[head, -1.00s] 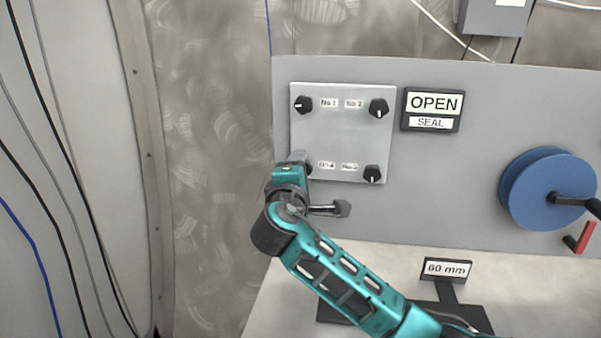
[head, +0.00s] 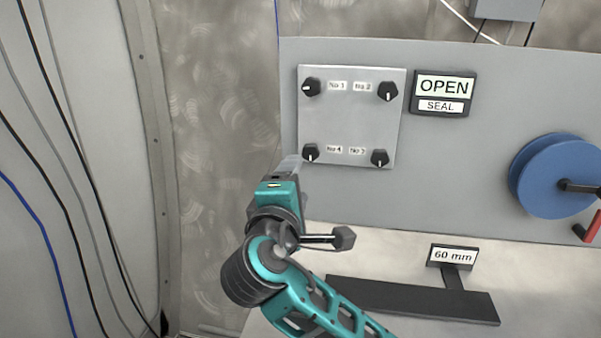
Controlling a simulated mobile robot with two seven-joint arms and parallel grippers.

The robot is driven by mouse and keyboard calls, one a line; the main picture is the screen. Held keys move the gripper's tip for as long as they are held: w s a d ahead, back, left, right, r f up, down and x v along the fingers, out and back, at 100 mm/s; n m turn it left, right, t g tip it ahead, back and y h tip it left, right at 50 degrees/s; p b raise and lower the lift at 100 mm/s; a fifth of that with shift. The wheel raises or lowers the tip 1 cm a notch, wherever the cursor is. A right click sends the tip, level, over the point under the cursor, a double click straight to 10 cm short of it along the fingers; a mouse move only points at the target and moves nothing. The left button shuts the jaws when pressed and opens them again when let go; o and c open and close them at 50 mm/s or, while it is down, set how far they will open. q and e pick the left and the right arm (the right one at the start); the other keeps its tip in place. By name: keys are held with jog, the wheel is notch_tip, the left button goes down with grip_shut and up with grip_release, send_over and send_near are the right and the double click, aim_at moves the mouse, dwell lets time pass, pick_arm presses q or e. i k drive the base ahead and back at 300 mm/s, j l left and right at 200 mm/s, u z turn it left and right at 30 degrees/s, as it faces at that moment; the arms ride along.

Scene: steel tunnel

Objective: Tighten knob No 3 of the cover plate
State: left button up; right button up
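The cover plate (head: 352,118) is a light grey square on the grey panel, with a black knob at each corner. Knob No 3 (head: 379,158) is at the lower right, its white mark pointing down. My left gripper is out of view.
An OPEN/SEAL sign (head: 443,93) is right of the plate. A blue reel (head: 552,176) with a crank is farther right. A 60 mm sign (head: 453,256) and a black bar (head: 410,299) are on the pale surface below. The panel in front of knob No 3 is clear.

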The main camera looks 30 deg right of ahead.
aim_at(379, 157)
jog(key=k+j, duration=0.3)
jog(key=k, duration=0.15)
jog(key=k+j, duration=0.3)
jog(key=k, duration=0.15)
